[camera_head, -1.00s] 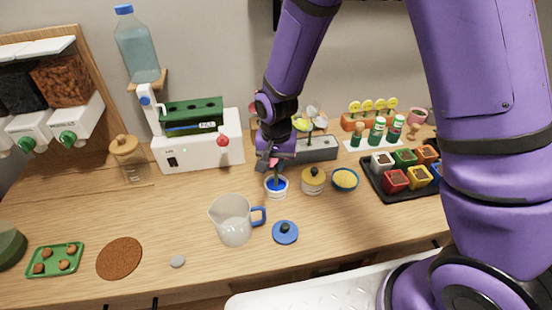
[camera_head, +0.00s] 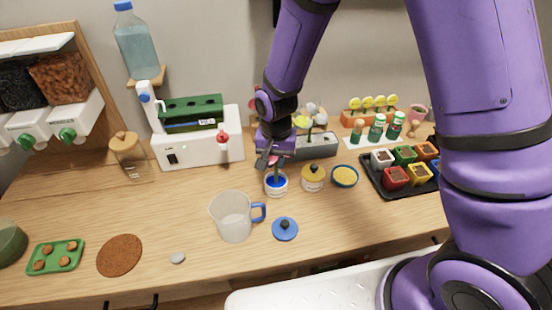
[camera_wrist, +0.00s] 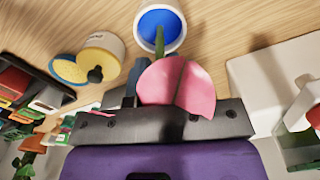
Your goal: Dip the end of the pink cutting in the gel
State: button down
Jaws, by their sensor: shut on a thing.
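My gripper (camera_head: 267,158) is above the counter, shut on the pink cutting. In the wrist view the cutting's pink leaf (camera_wrist: 158,82) shows at the jaws, with its green stem (camera_wrist: 160,42) pointing away from them. The gel jar is a small white pot (camera_head: 276,192) with blue gel (camera_wrist: 160,20) inside, standing open below my gripper. The stem's end overlaps the blue gel in the wrist view. I cannot tell whether it touches the gel or hangs just above it. A blue lid with a dark knob (camera_head: 285,230) lies in front of the jar.
A clear jug with a blue handle (camera_head: 233,216) stands left in front of the jar. A white machine (camera_head: 200,150) is behind left. The front counter is mostly clear.

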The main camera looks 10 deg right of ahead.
jog(key=shift+f, duration=0.5)
dwell(1.2)
jog(key=shift+r, duration=0.15)
jog(key=shift+r, duration=3.4)
jog(key=shift+s, duration=0.1)
